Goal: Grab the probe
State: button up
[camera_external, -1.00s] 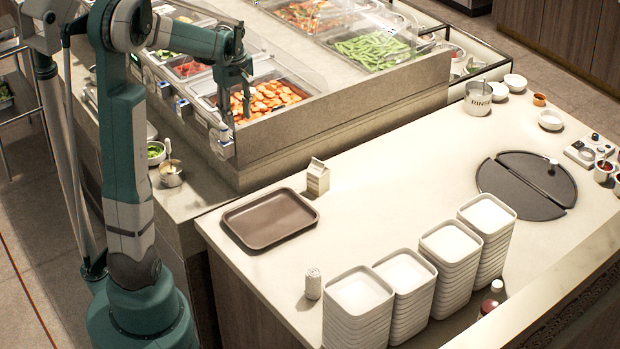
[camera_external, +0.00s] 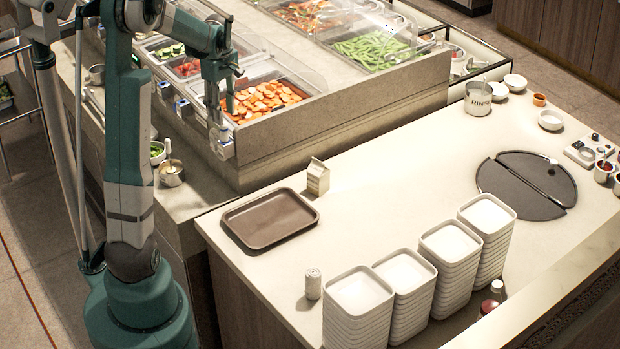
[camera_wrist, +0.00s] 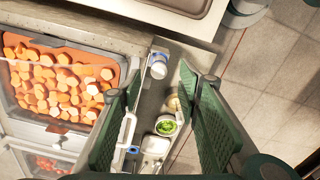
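My gripper (camera_external: 221,118) points down beside the food bar's front edge. In the wrist view its two green ribbed fingers (camera_wrist: 160,72) are wide apart with nothing held between them. Below and between the fingers, a white cylindrical piece with a blue end (camera_wrist: 158,66) sits on the ledge. A white handle-like loop (camera_wrist: 127,132) shows beside the left finger, partly hidden by it. White-and-blue units (camera_external: 183,107) line the bar's front in the external view, one of them (camera_external: 220,140) just below my gripper. I cannot tell which piece is the probe.
A pan of orange slices (camera_external: 265,100) lies right of my gripper, behind a clear guard. A brown tray (camera_external: 228,219), a carton (camera_external: 318,178) and stacked white dishes (camera_external: 358,292) occupy the front counter.

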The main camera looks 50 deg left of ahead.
aim_at(224, 128)
jog(key=shift+f, duration=1)
jog(key=shift+f, duration=0.1)
jog(key=shift+a+f, duration=0.15)
jog(key=shift+f, duration=2.35)
jog(key=c, duration=1)
